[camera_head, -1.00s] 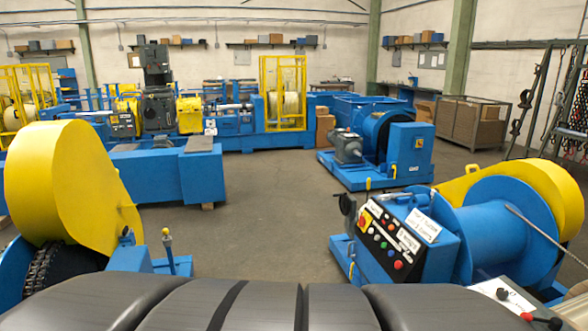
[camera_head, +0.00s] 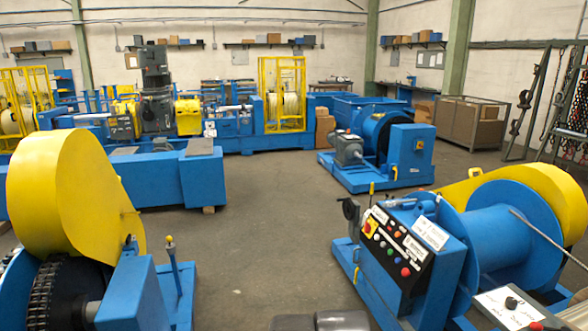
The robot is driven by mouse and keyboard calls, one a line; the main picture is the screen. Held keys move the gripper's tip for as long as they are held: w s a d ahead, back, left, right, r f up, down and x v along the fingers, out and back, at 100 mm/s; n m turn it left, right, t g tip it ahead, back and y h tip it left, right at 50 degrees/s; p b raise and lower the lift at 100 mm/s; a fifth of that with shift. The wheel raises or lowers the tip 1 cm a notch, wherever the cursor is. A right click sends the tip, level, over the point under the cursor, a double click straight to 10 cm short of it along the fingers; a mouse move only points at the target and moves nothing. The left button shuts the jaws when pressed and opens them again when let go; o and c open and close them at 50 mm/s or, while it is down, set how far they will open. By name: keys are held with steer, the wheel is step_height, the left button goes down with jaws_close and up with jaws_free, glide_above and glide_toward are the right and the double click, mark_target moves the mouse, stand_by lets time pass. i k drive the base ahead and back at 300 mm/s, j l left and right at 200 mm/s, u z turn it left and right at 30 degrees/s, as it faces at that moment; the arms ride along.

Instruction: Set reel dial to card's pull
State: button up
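The blue reel (camera_head: 505,232) with a yellow guard (camera_head: 530,185) stands at the right. A black dial knob (camera_head: 511,302) sits on a white plate (camera_head: 492,301) at the bottom right, partly cut off by the frame edge. Its setting is too small to read. A white card with printed lines (camera_head: 431,233) is fixed on top of the blue console beside the reel; its words are not legible. A black button panel (camera_head: 395,245) faces forward below it. My gripper is not in view; only a small dark part, likely of my arm, shows at the bottom edge.
A yellow-guarded chain drive (camera_head: 65,195) stands close at the left, with a blue post stand (camera_head: 175,285) beside it. A blue winch machine (camera_head: 375,150) stands further back. The grey floor (camera_head: 265,240) between them is clear.

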mark_target(511, 303)
steer(key=k+j, duration=0.1)
steer(key=l+z, duration=0.1)
steer(key=l, duration=0.3)
steer(key=i+l, duration=0.15)
steer(key=l, duration=0.15)
steer(key=i+l, duration=0.25)
steer(key=l, duration=0.15)
steer(key=i+l, duration=0.25)
steer(key=l, duration=0.15)
steer(key=i+l, duration=0.2)
steer(key=l, duration=0.2)
steer(key=i+l, duration=0.25)
steer(key=l, duration=0.15)
steer(key=u, duration=0.05)
